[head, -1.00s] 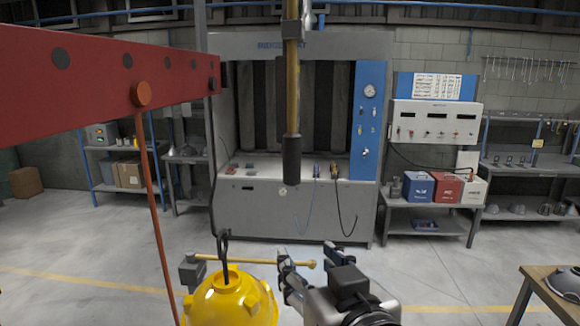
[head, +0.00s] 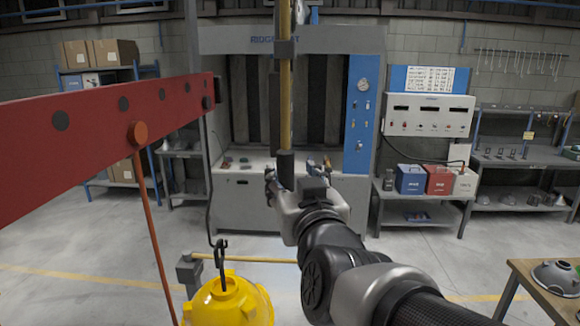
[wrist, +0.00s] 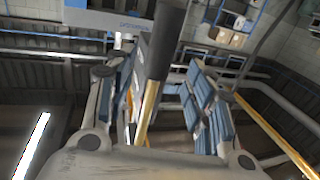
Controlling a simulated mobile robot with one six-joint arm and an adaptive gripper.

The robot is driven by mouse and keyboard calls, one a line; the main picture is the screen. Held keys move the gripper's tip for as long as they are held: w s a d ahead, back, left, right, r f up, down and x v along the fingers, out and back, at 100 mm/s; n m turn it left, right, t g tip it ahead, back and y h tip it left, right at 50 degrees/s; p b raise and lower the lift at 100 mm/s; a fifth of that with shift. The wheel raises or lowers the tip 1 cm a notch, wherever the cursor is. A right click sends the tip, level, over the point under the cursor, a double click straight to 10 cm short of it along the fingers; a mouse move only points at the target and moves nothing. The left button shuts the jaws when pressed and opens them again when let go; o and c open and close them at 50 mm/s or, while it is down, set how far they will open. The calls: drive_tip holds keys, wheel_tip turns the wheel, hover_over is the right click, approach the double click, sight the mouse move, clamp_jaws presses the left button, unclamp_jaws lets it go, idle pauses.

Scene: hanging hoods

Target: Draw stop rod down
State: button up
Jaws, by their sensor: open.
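The stop rod (head: 286,105) is a brass-coloured rod hanging upright from above, with a black grip (head: 286,163) at its lower end. My gripper (head: 287,180) is at the height of the black grip and hides its lower part in the head view. In the wrist view, my gripper (wrist: 167,62) is open, with one finger on each side of the rod. The black grip (wrist: 168,40) and the brass part (wrist: 147,112) both show between the fingers. I cannot tell whether a finger touches it.
A yellow hood (head: 228,302) hangs on a black hook at the lower left, below a red beam (head: 90,115). A thin horizontal yellow bar (head: 255,259) is beside it. A grey cabinet (head: 240,205) stands behind. A wooden table (head: 535,292) is at the right.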

sight(287, 169)
drive_tip(key=p+x, duration=0.1)
drive_tip(key=x, duration=0.6)
drive_tip(key=shift+w, duration=0.1)
drive_tip(key=shift+c, duration=0.4)
clamp_jaws()
